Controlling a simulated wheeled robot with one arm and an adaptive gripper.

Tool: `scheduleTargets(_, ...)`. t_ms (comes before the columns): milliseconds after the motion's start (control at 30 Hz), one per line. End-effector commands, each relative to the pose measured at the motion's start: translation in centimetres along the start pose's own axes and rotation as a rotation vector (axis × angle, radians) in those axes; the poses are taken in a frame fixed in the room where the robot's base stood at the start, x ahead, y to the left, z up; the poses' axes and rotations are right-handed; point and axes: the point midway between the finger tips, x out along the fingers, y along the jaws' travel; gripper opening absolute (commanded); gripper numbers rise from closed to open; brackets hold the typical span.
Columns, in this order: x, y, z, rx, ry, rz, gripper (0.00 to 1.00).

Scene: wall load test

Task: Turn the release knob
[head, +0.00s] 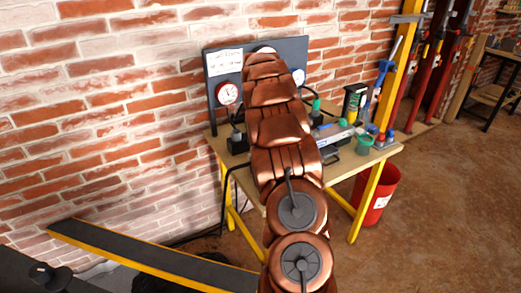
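My copper-coloured arm reaches up the middle of the picture toward the wooden bench (365,165) and the dark gauge panel (211,85). My gripper is not visible; the arm's far end ends in front of the panel. I cannot make out a thing that is surely the release knob. A small green-topped part (316,104) stands just right of the arm above the bench, but I cannot tell what it is. The arm hides the middle of the panel and much of the bench top.
A pressure gauge (228,93) shows left of the arm, another (298,76) to its right. A grey device (333,131), a green cup (364,143) and bottles sit on the bench. A red bucket (376,192) stands beside it. A yellow-edged dark beam (150,256) lies lower left.

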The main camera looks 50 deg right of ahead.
Motion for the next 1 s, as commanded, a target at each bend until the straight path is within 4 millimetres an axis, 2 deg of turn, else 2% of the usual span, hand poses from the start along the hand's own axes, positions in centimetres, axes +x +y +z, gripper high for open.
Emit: scheduleTargets(1000,0.13,0.32,0.09,-0.921,0.006,-0.001,0.12)
